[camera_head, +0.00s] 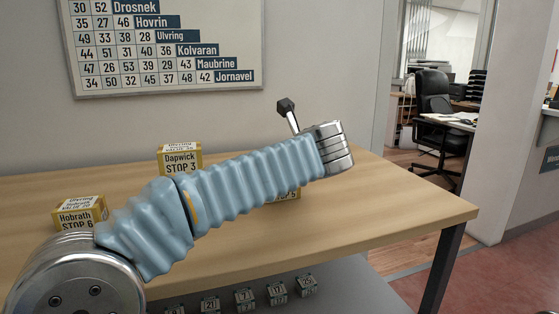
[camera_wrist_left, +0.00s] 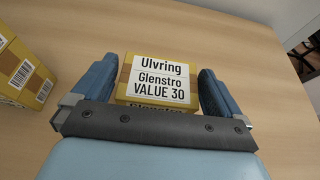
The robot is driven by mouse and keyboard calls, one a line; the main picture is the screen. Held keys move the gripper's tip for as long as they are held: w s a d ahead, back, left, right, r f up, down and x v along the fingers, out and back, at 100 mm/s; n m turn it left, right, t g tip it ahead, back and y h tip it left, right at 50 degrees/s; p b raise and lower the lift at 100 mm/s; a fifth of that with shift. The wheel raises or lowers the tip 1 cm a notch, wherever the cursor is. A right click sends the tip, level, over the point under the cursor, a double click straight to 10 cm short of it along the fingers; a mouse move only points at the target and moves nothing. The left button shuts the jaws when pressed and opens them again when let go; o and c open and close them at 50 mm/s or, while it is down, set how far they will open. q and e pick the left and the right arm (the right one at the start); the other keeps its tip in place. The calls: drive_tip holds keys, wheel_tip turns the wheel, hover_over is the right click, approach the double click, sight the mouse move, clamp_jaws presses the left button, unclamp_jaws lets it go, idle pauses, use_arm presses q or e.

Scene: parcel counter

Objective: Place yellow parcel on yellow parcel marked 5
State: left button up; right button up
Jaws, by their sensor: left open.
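In the head view a yellow parcel (camera_head: 180,163) marked Dapwick STOP 3 stands at the back of the table, and another yellow parcel (camera_head: 80,215) marked Hobrath STOP 6 stands at the left. The gripper's fingers are hidden in the head view. My right gripper is not in view.
The wooden table (camera_head: 410,205) is clear on its right side. In the left wrist view a yellow parcel (camera_wrist_left: 20,75) with barcodes stands left of the gripper. Several small numbered boxes (camera_head: 245,298) sit on a grey shelf below. A numbered chart (camera_head: 160,45) hangs behind.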

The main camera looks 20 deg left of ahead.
use_arm(q)
drive_tip(key=v, duration=1.1)
drive_tip(key=shift+d, duration=0.15)
